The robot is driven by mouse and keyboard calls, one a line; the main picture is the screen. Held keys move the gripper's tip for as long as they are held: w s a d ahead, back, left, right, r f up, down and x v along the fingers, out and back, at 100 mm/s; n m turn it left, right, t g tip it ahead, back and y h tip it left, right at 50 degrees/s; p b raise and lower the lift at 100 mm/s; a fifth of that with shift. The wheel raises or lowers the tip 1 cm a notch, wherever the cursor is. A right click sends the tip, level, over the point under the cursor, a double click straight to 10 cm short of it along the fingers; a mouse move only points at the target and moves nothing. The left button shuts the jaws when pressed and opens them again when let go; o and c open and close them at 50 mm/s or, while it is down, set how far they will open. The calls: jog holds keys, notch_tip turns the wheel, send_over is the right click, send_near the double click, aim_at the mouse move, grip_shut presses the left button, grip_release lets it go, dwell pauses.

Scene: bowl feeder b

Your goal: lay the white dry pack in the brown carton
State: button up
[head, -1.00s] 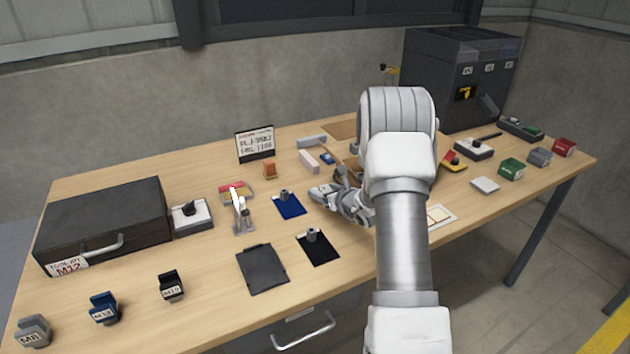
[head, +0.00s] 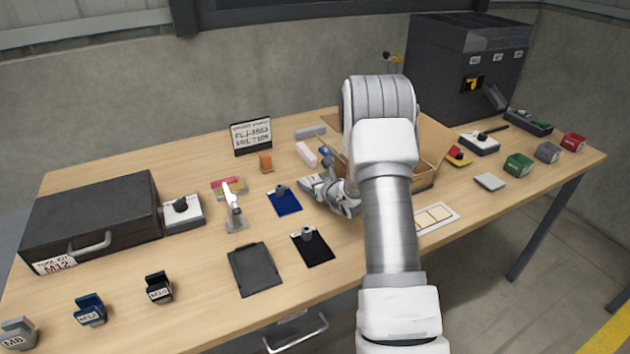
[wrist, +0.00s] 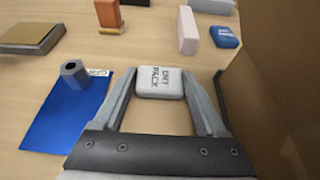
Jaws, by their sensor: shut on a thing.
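The white dry pack (wrist: 160,83), with dark lettering, sits between the two fingertips of my gripper (wrist: 160,92) in the wrist view. The fingers are shut on its two sides. In the head view my gripper (head: 312,183) is left of the brown carton (head: 432,150), which my arm partly covers. The carton has raised flaps. Its brown wall (wrist: 280,70) stands close on the right in the wrist view. The carton's inside is mostly hidden.
A blue mat (wrist: 55,115) with a grey hex part (wrist: 74,73) lies left of my gripper. A pink block (wrist: 188,30) and a blue item (wrist: 224,37) are beyond it, near the carton. An orange block (head: 265,162) stands farther back.

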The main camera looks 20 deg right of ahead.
jog(key=shift+f, duration=0.15)
jog(key=o, duration=1.3)
jog(key=shift+r, duration=0.2)
